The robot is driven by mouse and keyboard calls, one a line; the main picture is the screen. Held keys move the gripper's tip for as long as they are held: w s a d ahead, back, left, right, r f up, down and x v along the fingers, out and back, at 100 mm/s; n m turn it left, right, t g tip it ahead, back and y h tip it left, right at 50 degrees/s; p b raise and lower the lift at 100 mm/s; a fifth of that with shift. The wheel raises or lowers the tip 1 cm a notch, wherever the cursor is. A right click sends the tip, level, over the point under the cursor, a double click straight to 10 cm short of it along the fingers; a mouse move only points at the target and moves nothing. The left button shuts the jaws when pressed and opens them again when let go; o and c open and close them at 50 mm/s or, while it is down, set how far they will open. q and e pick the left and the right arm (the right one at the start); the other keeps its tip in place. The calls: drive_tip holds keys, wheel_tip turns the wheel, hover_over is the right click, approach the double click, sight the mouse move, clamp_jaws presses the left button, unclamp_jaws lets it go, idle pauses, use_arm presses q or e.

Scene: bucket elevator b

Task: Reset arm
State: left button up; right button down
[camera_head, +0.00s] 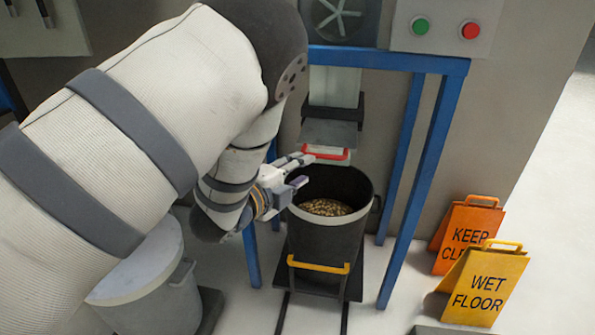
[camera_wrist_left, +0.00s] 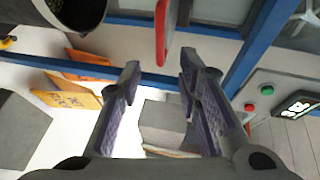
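My left arm comes in from the left and crosses much of the head view. My left gripper (camera_head: 301,170) is beside the upper left of the black bucket (camera_head: 322,240), close to the red handle (camera_head: 328,154) of the chute. In the left wrist view the two fingers (camera_wrist_left: 160,76) stand apart with nothing held between them. The red handle (camera_wrist_left: 161,32) shows above the fingertips there; whether a finger touches it I cannot tell. The bucket holds brown grain-like material (camera_head: 326,207). My right gripper is not in view.
The bucket stands on rails between blue frame legs (camera_head: 424,175). A lidded grey bin (camera_head: 140,280) is at lower left. Orange (camera_head: 466,235) and yellow (camera_head: 484,286) floor signs stand at right. A panel has green (camera_head: 420,26) and red (camera_head: 470,30) buttons. Floor at far right is clear.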

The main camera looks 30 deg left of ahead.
use_arm(q)
drive_tip(key=shift+s+r, duration=0.1)
drive_tip(key=shift+s, duration=0.3)
